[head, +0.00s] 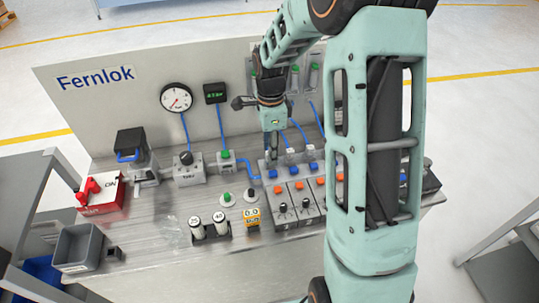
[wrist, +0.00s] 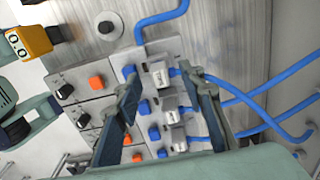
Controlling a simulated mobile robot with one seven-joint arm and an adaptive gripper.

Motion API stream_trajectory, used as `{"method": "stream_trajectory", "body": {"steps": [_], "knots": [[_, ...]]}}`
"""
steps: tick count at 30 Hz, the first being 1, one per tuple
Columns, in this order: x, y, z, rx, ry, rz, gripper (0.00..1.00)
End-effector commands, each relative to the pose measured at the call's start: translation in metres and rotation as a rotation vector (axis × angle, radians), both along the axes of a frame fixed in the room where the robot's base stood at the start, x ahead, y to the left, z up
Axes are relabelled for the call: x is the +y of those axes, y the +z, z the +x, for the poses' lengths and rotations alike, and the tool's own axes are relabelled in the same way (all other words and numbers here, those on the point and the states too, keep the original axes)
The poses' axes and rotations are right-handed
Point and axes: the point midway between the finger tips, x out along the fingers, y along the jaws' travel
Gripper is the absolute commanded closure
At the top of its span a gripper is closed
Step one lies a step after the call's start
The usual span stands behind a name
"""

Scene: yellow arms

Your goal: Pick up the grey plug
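I cannot tell for sure which part is the grey plug. One candidate is a small dark grey piece on a pale round base (head: 250,195), beside a similar green-topped piece (head: 228,198); it also shows at the top of the wrist view (wrist: 106,27). Grey-silver fittings with blue tubes form a row on the block, the nearest one (wrist: 158,75) appearing between my fingers in the wrist view. My gripper (wrist: 158,72) is open, with its two fingers apart and nothing clearly held. In the head view my gripper (head: 271,150) points down over the valve block's back part.
The valve block (head: 297,215) has blue and orange buttons and black knobs. Blue tubes (wrist: 270,118) run from the fittings. A grey bin (head: 78,246) sits at left. The upright Fernlok panel (head: 130,105) bounds the back.

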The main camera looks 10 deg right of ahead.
Motion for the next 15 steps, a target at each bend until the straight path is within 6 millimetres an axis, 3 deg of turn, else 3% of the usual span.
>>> {"method": "stream_trajectory", "body": {"steps": [4,11,15], "knots": [[-0.0014,-0.0137,-0.0001,0.001,-0.003,0.000,0.63],[-0.0013,-0.0151,0.0004,-0.001,-0.002,-0.001,0.63],[-0.0013,-0.0149,0.0005,-0.001,-0.002,-0.001,0.77]]}}
